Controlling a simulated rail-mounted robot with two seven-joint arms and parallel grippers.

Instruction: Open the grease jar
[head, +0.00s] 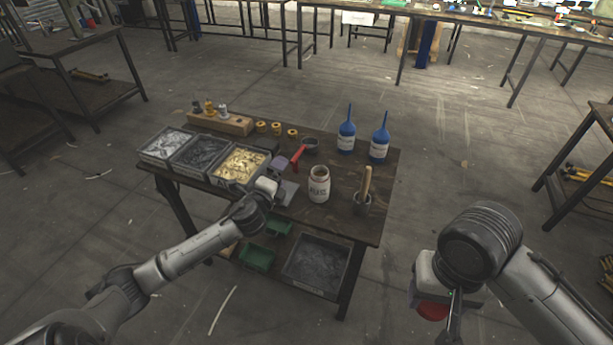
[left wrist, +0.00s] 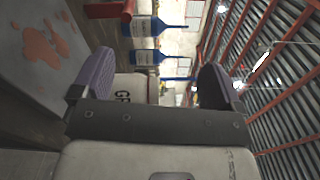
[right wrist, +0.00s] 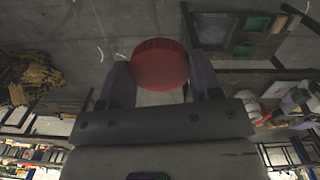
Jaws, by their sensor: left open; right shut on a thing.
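The grease jar (head: 319,186) is a cream jar with dark lettering, upright on the workbench, and its top shows no lid. Part of its label (left wrist: 125,95) shows between the fingers in the left wrist view. My left gripper (head: 284,178) is open, left of the jar and apart from it. Its two purple-grey fingers (left wrist: 155,82) stand wide in the left wrist view. My right gripper (head: 442,303) is off the bench's right side, low in the head view. It is shut on a round red lid (right wrist: 160,65), which also shows in the head view (head: 432,311).
The workbench (head: 345,225) also holds two blue bottles (head: 347,135), a cup with a wooden-handled tool (head: 363,190), a red-handled tool (head: 299,156) and bins of rivets (head: 240,164). Black and green bins sit on its lower shelf. Open floor (head: 440,170) lies right of the bench.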

